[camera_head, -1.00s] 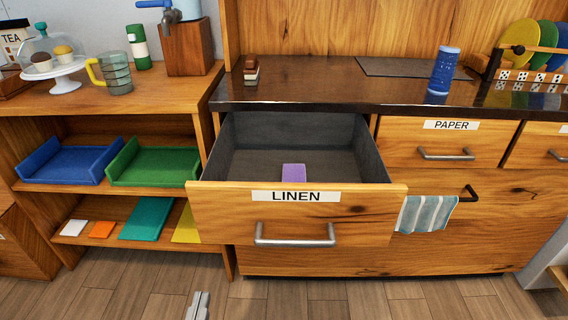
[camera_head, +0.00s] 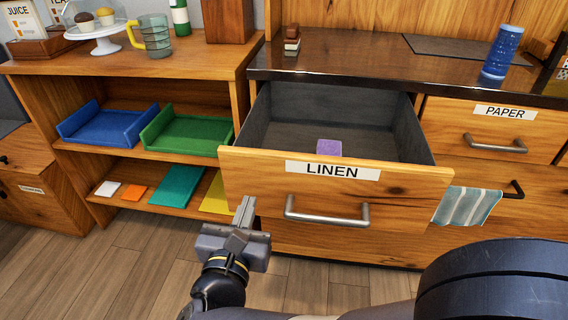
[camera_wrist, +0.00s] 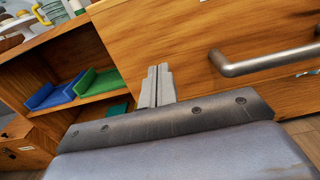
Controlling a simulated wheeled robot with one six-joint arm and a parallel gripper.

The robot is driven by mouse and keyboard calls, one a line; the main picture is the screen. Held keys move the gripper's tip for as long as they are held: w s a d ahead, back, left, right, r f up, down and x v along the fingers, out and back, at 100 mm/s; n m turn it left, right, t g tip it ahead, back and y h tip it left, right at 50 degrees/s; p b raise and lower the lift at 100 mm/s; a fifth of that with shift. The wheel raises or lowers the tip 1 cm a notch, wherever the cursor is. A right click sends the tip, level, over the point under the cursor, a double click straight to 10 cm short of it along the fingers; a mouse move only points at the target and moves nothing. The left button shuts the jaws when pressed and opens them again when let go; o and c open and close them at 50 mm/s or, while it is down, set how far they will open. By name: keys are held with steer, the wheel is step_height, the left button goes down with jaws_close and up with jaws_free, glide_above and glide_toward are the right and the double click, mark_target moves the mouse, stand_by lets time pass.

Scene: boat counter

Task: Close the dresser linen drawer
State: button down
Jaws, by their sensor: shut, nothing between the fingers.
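The linen drawer (camera_head: 250,178) is pulled out of the dresser, with a white LINEN label on its wooden front and a grey bar handle (camera_head: 326,217). A small purple item (camera_head: 329,147) lies inside the drawer. My gripper (camera_head: 246,208) is shut and empty, in front of the left part of the drawer front and left of the handle. In the wrist view the closed fingers (camera_wrist: 158,84) point at the wooden drawer front, with the handle (camera_wrist: 262,62) to their right. I cannot tell whether the fingertips touch the wood.
An open shelf with a blue tray (camera_head: 98,127) and a green tray (camera_head: 187,134) stands left of the drawer. The closed paper drawer (camera_head: 490,130) is on the right. A striped towel (camera_head: 466,206) hangs at the lower right. The floor (camera_head: 110,270) in front is clear.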

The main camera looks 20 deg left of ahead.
steer(key=shift+x, duration=1.1)
